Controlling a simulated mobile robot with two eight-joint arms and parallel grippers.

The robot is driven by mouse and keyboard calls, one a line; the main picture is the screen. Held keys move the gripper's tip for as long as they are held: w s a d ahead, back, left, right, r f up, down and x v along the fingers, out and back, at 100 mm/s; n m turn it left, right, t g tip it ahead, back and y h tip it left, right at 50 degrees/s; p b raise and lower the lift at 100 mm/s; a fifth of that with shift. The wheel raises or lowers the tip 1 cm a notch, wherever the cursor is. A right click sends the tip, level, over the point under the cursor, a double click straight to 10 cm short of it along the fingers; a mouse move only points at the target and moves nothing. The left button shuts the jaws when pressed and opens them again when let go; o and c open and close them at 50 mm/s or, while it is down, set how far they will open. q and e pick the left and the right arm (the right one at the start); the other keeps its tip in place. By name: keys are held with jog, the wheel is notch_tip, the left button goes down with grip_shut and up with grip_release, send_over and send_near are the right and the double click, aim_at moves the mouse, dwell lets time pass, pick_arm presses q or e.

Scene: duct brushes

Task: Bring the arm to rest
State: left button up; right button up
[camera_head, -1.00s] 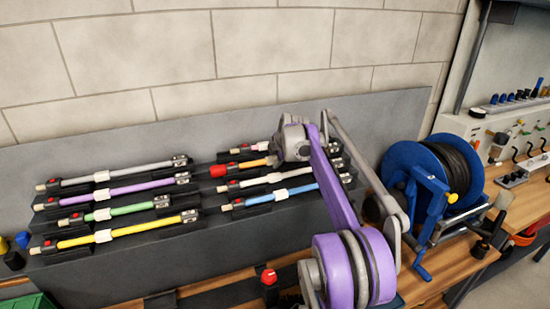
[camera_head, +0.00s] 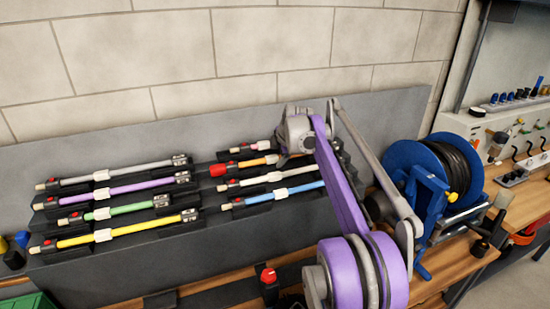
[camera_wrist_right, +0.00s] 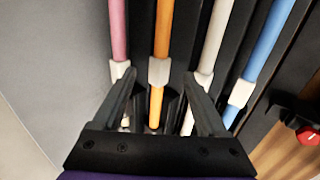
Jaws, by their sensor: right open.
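My right gripper (camera_wrist_right: 160,82) is open in the right wrist view, its two dark fingers apart. The orange rod (camera_wrist_right: 163,35) with its white collar runs between the fingers in that picture, and the gripper does not hold it. In the head view my purple and grey right arm reaches over the right end of the rack (camera_head: 100,260). The fingers are mostly hidden there by the wrist. The orange rod (camera_head: 258,161) lies in its holder beside the white rod (camera_head: 260,180) and the blue rod (camera_head: 300,190). My left gripper is not in view.
Grey, purple, green and yellow rods (camera_head: 130,230) lie on the rack's left half. A blue reel (camera_head: 415,165) with black hose stands right of my arm. A red knob (camera_head: 268,276) stands at the wooden bench's front. A grey panel and block wall close off the back.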

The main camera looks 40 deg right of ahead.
jog(key=v, duration=0.7)
jog(key=s+a+f+m, duration=0.2)
jog(key=s+a+f, duration=0.1)
jog(key=a, duration=0.4)
jog(key=s+a+f+m+y, duration=0.1)
jog(key=s+a+f+m, duration=0.1)
jog(key=s+a, duration=0.35)
jog(key=s+a+f+m, duration=0.2)
jog(key=a+f+m, duration=0.1)
jog(key=a, duration=0.5)
jog(key=s+a+f+m, duration=0.3)
jog(key=s+a+f, duration=0.2)
jog(key=s+f, duration=0.3)
jog(key=s+a+f+m+g+y, duration=0.1)
jog(key=s+a+f+m, duration=0.3)
jog(key=s+a+f, duration=0.2)
jog(key=s+f, duration=0.2)
jog(key=s, duration=0.1)
jog(key=shift+s+a, duration=0.2)
jog(key=shift+a, duration=0.05)
jog(key=shift+f, duration=0.1)
